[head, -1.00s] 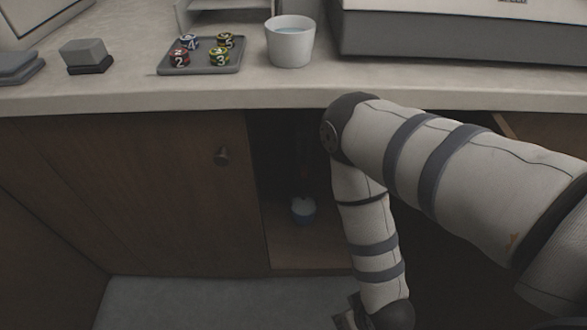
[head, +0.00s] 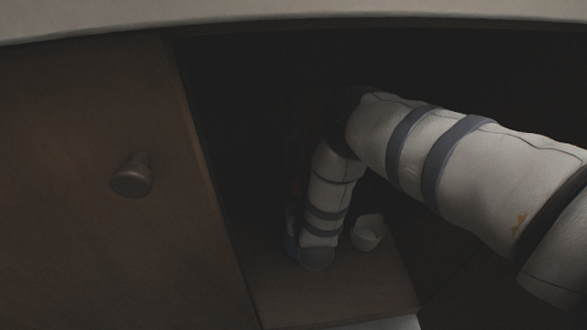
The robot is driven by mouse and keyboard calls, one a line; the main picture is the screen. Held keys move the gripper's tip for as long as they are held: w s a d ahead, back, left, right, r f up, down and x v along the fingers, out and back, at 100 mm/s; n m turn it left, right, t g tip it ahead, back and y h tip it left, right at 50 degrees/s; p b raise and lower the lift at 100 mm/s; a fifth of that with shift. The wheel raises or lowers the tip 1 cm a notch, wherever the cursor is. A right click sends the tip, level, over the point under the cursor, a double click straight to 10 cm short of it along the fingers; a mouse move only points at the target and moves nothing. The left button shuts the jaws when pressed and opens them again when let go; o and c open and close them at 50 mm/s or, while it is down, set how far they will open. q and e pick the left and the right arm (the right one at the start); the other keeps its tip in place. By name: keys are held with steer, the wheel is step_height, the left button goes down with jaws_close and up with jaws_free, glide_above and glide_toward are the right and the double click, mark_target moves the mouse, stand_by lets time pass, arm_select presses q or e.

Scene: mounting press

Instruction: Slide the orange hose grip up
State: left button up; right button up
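My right arm reaches into the dark open cabinet under the counter. Its wrist bends down near the cabinet floor. The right gripper (head: 292,218) is a dark shape at the left side of the wrist, mostly hidden by the arm and deep shade, so its fingers cannot be made out. A dim reddish-orange patch (head: 296,187) shows just left of the forearm; it may be the orange hose grip, but it is too dark to be sure. Whether the gripper touches it cannot be told. My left gripper is out of view.
A small pale cup (head: 368,236) stands on the cabinet floor (head: 340,294), right of my wrist. A wooden door (head: 90,200) with a round knob (head: 132,176) fills the left. The counter edge (head: 250,14) runs along the top. The cabinet's back is very dark.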

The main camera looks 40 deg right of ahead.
mark_target(297, 187)
steer(key=b+x, duration=0.1)
steer(key=x, duration=0.1)
steer(key=b+x, duration=0.1)
steer(key=x, duration=0.2)
steer(key=shift+f, duration=0.25)
steer(key=shift+w+d, duration=0.15)
steer(key=shift+w, duration=0.2)
steer(key=shift+r, duration=0.1)
jaws_close()
